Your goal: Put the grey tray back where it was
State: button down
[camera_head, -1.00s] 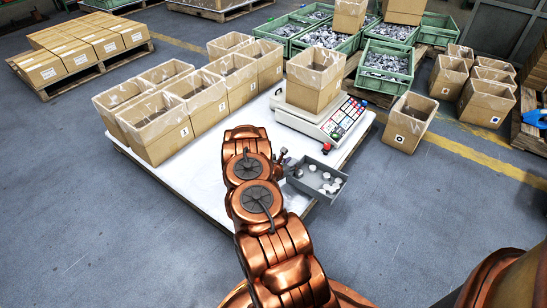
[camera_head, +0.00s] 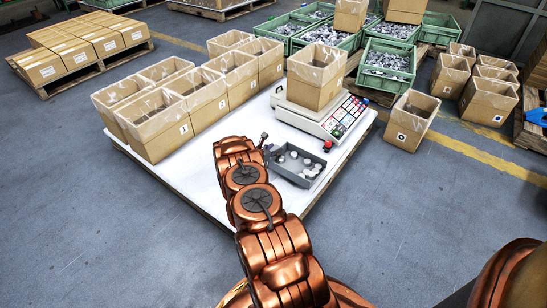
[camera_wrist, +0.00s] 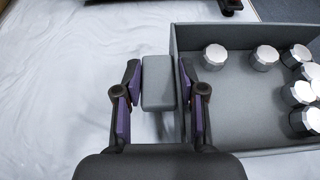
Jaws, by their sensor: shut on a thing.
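The grey tray (camera_head: 288,177) is over the front right part of the white table (camera_head: 205,180), in front of the scale. Several pale metal parts (camera_wrist: 265,57) lie in it. In the wrist view the tray (camera_wrist: 245,105) fills the right side and looks level. My gripper (camera_wrist: 160,95) is shut on the grey block-shaped handle (camera_wrist: 158,80) at the tray's left side, one finger on each side of it. In the head view my gripper (camera_head: 266,150) is at the tray's left end, partly hidden by my arm. I cannot tell whether the tray touches the table.
A white scale (camera_head: 310,118) carrying a cardboard box (camera_head: 316,85) stands behind the tray. Several open boxes (camera_head: 160,135) line the table's back left. The white surface left of my arm is clear.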

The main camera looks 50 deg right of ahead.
jog(key=shift+f+b, duration=0.95)
jog(key=shift+f, duration=0.9)
jog(key=shift+r, duration=0.1)
jog(key=c, duration=0.7)
grip_release()
